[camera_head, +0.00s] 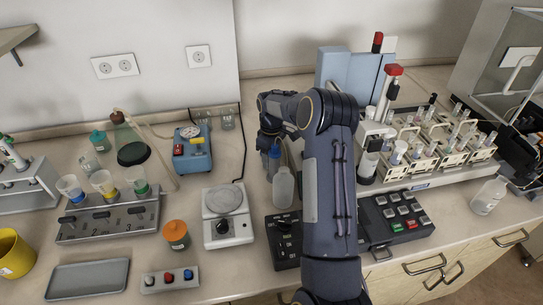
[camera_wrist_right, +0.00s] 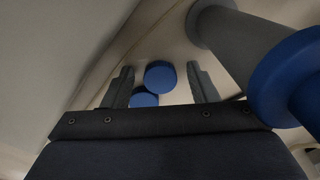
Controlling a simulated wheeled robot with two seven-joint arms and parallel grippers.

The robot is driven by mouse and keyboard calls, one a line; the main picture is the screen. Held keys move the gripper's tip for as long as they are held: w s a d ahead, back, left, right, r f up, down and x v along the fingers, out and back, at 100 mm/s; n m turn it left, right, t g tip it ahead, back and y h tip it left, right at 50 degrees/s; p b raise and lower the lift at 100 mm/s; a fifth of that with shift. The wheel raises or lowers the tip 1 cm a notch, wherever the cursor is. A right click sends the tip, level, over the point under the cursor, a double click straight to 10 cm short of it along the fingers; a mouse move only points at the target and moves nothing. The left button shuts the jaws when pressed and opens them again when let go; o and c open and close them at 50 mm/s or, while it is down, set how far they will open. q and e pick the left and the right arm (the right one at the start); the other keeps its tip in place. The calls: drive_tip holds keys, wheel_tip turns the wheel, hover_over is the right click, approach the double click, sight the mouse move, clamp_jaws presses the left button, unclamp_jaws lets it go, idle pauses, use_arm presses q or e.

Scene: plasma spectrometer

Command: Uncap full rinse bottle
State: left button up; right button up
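A translucent white bottle (camera_head: 284,188) stands upright on the bench, just left of my right forearm. A blue part (camera_head: 274,153) shows behind its top, under my right wrist; I cannot tell which bottle it belongs to. In the right wrist view, two round blue caps, a nearer-centre one (camera_wrist_right: 160,77) and a lower one (camera_wrist_right: 143,97), show between the fingers of my right gripper (camera_wrist_right: 158,70). The fingers are spread with gaps beside the caps. In the head view my wrist hides most of this gripper. My left gripper is not in view.
A black control box (camera_head: 285,240) and a keypad (camera_head: 398,215) flank my right forearm. A clear bottle (camera_head: 488,197) stands at the far right.

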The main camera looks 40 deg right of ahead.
drive_tip(key=shift+r, duration=0.1)
wheel_tip(320, 180, up, 12)
drive_tip(key=s+a+r+m+t, duration=0.1)
drive_tip(key=s+a+r+t, duration=0.1)
drive_tip(key=s+a+r, duration=0.45)
drive_tip(key=s+a+r+m+t+y, duration=0.2)
drive_tip(key=s+a+m+t, duration=0.1)
drive_tip(key=s+a, duration=1.15)
drive_tip(key=s+a+f+m+t+y, duration=0.1)
drive_tip(key=s+a+f, duration=0.4)
drive_tip(key=s, duration=0.3)
drive_tip(key=shift+s+a+f+y+b, duration=0.3)
drive_tip(key=shift+s+a+f+b, duration=0.1)
drive_tip(key=shift+a, duration=0.15)
